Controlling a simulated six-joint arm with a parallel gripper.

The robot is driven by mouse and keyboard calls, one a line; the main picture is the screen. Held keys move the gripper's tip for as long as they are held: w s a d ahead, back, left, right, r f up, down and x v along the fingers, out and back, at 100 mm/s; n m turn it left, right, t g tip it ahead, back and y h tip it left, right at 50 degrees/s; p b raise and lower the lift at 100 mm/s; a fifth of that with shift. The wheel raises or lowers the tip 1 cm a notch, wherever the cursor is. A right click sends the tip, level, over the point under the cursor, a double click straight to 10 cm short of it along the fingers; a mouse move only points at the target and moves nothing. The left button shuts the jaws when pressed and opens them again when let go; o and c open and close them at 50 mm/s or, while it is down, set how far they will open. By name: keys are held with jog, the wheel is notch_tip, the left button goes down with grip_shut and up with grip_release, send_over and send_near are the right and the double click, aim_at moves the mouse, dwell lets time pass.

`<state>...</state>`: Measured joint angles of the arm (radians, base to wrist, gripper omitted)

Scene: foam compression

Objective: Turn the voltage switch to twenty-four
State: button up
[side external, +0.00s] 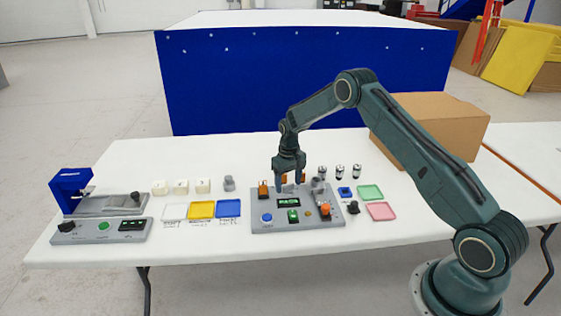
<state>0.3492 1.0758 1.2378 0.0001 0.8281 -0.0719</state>
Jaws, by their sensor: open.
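A grey control box (258,203) stands in the middle of the table. On it are a lit green display (289,202), a blue button (267,217), a green switch (293,216) and an orange knob (325,209). Labels are too small to read, so I cannot tell which control is the voltage switch or its setting. My gripper (289,187) points down over the box's back part, just behind the display. Its fingers are apart, and I see nothing held between them. Whether the fingertips touch the box is unclear, and they hide part of it.
At left is a grey and blue device (72,188) with a control panel (103,231). White, yellow (201,209) and blue trays lie between it and the box. Small cylinders (340,171), green and pink trays (381,211), and a cardboard carton (435,130) are at right.

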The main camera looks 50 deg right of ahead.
notch_tip(320, 180, up, 14)
jog(key=shift+f, duration=0.15)
dwell(0.6)
notch_tip(320, 180, up, 12)
jog(key=t, duration=0.1)
send_over(288, 185)
jog(key=s+a, duration=0.5)
jog(key=a, duration=0.1)
jog(key=s+a+r+n+t, duration=0.2)
jog(key=s+a+r, duration=0.4)
jog(key=s+r, duration=0.25)
jog(key=s+a+t, duration=0.1)
jog(key=s+a, duration=0.3)
jog(key=s, duration=0.8)
jog(key=s+a+f+n+t, duration=0.1)
jog(key=s+a, duration=0.3)
jog(key=s, duration=0.8)
jog(key=shift+f+t, duration=0.3)
